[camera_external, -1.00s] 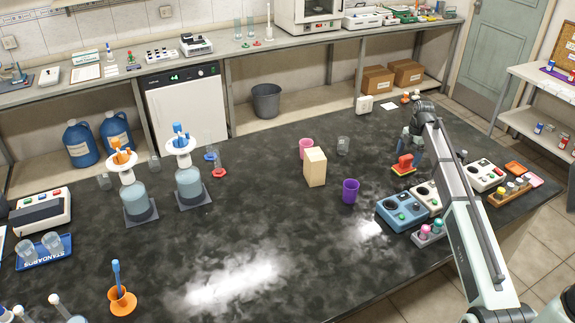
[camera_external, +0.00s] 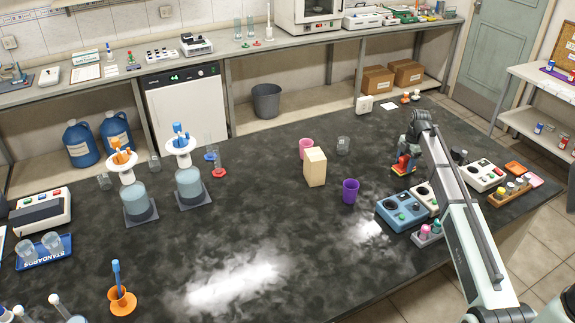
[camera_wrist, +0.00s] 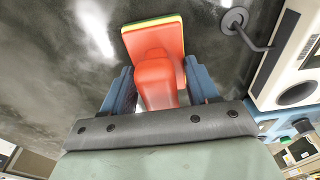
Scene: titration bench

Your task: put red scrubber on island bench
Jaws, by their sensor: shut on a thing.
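The red scrubber (camera_external: 404,163) is at the right part of the dark island bench (camera_external: 270,215), with its pad side down. My gripper (camera_external: 409,148) is over it and shut on its red handle. In the wrist view the scrubber (camera_wrist: 153,45) shows a red body with a thin yellow and green layer at its edge. The blue fingers of my gripper (camera_wrist: 158,82) are on both sides of the handle. The scrubber is at or just above the bench top; I cannot tell whether it touches.
A purple cup (camera_external: 350,191), a wooden block (camera_external: 315,167), a pink cup (camera_external: 306,148) and a clear beaker (camera_external: 343,145) stand to the left. A blue device (camera_external: 402,212) and a white device (camera_external: 484,176) are close by. The bench's middle is largely clear.

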